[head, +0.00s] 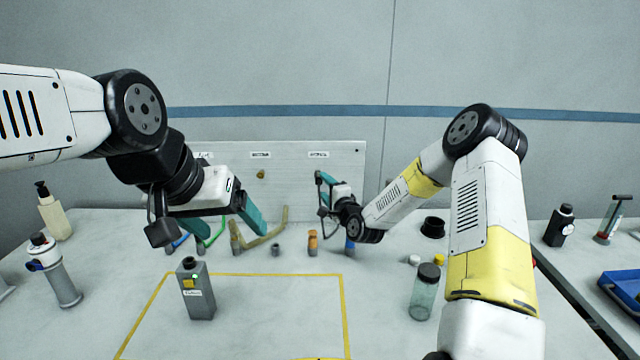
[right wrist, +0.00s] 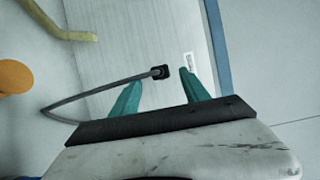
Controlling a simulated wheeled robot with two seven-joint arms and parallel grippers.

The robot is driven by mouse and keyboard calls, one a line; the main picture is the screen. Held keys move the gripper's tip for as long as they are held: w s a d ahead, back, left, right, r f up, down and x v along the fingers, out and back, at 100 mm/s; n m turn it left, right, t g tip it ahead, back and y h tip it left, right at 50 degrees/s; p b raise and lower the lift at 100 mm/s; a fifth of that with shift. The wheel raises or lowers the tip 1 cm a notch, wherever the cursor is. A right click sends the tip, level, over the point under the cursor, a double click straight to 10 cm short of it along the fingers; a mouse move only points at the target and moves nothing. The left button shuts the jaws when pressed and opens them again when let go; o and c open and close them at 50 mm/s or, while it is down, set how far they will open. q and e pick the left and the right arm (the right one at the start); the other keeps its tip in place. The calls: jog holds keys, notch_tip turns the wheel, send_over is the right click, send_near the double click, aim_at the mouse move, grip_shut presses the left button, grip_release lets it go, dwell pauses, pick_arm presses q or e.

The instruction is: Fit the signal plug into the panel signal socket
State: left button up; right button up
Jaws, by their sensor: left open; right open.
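The white panel (head: 345,160) stands upright at the back of the table with several small labels along its top. In the right wrist view, a small black plug (right wrist: 160,72) on a grey cable (right wrist: 95,95) lies in front of the panel, close to a label (right wrist: 189,62). I cannot tell whether it is seated in a socket. My right gripper (right wrist: 160,79) is open, its teal fingers on either side of the plug, with gaps visible. In the head view my right gripper (head: 326,180) is at the panel's right part. My left gripper (head: 236,236) is open and empty, left of centre above the table.
A grey box with a yellow button (head: 200,300) stands inside a yellow taped outline (head: 345,310). Several coloured connectors, including an orange one (head: 313,240), stand before the panel. A glass jar (head: 424,295) is near my right arm. The taped area's right half is clear.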

jog(key=v, duration=0.2)
jog(key=shift+s+d, duration=0.1)
jog(key=shift+s, duration=0.15)
jog(key=shift+r, duration=0.1)
jog(key=s+d+r+n+g+h, duration=0.25)
jog(key=s+r+n, duration=0.25)
jog(key=s+r, duration=0.25)
jog(key=s+d+r+n+g+h, duration=0.2)
jog(key=s+d+r+n+g, duration=0.3)
jog(key=s, duration=0.3)
jog(key=s+d+r+n+g, duration=0.1)
jog(key=s+r+n, duration=0.1)
jog(key=s, duration=1.1)
jog(key=s+d+r+n+g, duration=0.1)
jog(key=s+d+n+g, duration=0.1)
jog(key=s, duration=1.1)
jog(key=shift+s+d+r, duration=0.3)
jog(key=shift+s+r, duration=0.05)
jog(key=shift+s, duration=0.05)
